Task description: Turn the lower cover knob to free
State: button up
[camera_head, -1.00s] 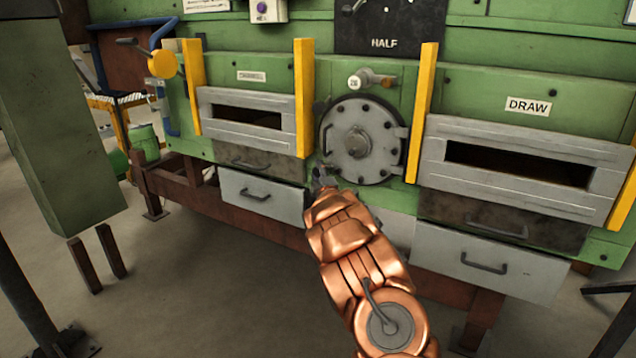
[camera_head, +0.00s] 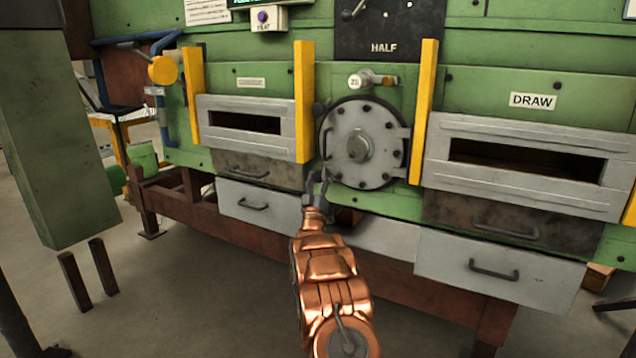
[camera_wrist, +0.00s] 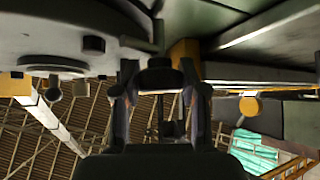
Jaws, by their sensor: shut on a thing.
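The round grey cover (camera_head: 361,160), ringed with dark bolts, sits closed in the green furnace front between two yellow posts. A dark upper knob (camera_head: 318,108) is at its upper left edge. My gripper (camera_head: 317,179) is at the cover's lower left edge, and its fingers hide the lower knob there in the head view. In the wrist view, the dark lower cover knob (camera_wrist: 160,76) sits between the two fingers of my gripper (camera_wrist: 160,90), which are shut on it. The knob's exact turn angle cannot be told.
A slotted grey door (camera_head: 245,140) is left of the cover, another (camera_head: 530,185) right. Grey drawers with handles (camera_head: 490,262) lie below. A yellow post (camera_head: 304,100) stands close to my gripper. The floor in front is clear.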

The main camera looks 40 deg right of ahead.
jog(key=m+g+h, duration=0.2)
jog(key=m+g, duration=0.2)
jog(key=m, duration=0.1)
jog(key=m+g+h+b, duration=0.1)
jog(key=m+g+h, duration=0.2)
jog(key=m+g, duration=0.2)
jog(key=shift+m, duration=0.6)
jog(key=shift+m+g+h, duration=0.5)
jog(key=shift+m+g, duration=0.5)
jog(key=o, duration=1.1)
jog(key=v, duration=1.2)
jog(key=shift+r, duration=0.1)
